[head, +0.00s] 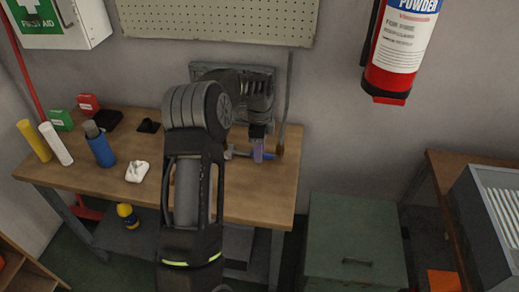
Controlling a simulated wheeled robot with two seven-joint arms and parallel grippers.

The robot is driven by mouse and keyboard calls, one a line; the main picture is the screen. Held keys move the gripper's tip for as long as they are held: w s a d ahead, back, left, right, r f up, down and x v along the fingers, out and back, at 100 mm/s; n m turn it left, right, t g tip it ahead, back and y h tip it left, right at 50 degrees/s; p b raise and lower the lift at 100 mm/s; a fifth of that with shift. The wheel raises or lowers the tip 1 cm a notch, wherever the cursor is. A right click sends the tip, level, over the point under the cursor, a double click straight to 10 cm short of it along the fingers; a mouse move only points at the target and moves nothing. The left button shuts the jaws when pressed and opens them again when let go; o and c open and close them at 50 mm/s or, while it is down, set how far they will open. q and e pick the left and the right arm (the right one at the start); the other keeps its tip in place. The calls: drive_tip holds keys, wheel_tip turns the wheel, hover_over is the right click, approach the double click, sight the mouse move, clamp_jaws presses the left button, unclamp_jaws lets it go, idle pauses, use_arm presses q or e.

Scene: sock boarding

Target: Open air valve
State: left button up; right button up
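The air valve (230,152) shows as a small grey metal fitting above the wooden bench, partly hidden by my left arm. A blue part (270,156), which looks like its lever, points right toward a vertical grey pipe (286,105) with a brownish lower end. My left gripper (258,155) points down at the blue part, close to it or touching it. The fingers are small and overlap the blue part, so I cannot tell whether they are closed on it. My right gripper is out of view.
The bench (262,205) holds a blue bottle (102,151), a white crumpled item (137,171), yellow and white tubes, and small green and red boxes at left. A green cabinet (352,235) stands right of it. A fire extinguisher (398,50) hangs on the wall.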

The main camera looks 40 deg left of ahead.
use_arm(q)
clamp_jaws()
idle(1.3)
